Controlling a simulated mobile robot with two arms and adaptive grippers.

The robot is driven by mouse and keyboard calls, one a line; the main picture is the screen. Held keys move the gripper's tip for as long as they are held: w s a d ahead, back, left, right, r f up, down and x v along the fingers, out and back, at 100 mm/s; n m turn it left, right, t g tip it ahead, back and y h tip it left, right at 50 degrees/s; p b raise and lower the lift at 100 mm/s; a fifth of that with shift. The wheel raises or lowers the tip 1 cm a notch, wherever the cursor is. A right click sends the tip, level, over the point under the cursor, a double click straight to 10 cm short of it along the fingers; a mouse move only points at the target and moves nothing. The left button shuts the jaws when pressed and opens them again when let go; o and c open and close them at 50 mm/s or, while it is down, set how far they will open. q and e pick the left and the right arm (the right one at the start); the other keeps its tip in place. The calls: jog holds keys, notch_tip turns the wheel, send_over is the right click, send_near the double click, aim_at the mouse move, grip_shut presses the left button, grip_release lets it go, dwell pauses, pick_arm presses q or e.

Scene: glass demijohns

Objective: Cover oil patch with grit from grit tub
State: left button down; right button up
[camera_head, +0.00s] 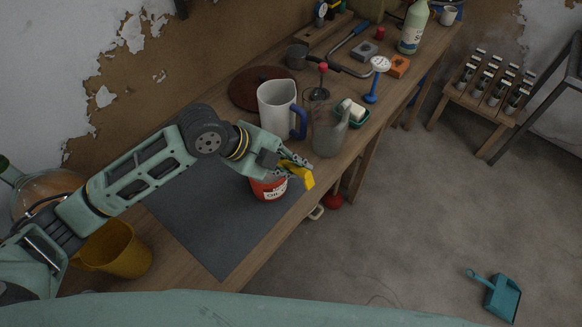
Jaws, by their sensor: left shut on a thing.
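A red tub (268,187) with a white label, which looks like the grit tub, is at the front edge of the dark grey mat (205,222) on the bench. My left gripper (297,172) reaches over its top from the left, with yellow fingertips at its right rim. The gripper is shut on the tub, though the fingers hide the grip and much of the tub's opening. I cannot tell if the tub rests on the mat or is slightly raised. I cannot make out a clear oil patch. My right gripper is not in view.
A white jug (277,110) with a blue handle and a clear pitcher (328,133) stand close behind the tub. An amber jug (122,250) stands at the left. A teal dustpan (502,298) lies on the open floor. A bottle rack (490,90) stands at the right.

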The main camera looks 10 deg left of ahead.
pick_arm(q)
jog(key=shift+n+g+h, duration=0.3)
jog(key=shift+h, duration=0.3)
jog(key=f+b, duration=0.3)
jog(key=f, duration=0.1)
jog(key=shift+w+a+b, duration=0.15)
jog(key=shift+a+b, duration=0.15)
jog(key=shift+b, duration=0.05)
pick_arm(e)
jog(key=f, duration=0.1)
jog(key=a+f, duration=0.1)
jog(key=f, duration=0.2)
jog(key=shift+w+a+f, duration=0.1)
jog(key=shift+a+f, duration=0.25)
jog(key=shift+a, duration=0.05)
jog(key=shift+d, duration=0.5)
pick_arm(q)
jog(key=shift+f, duration=0.15)
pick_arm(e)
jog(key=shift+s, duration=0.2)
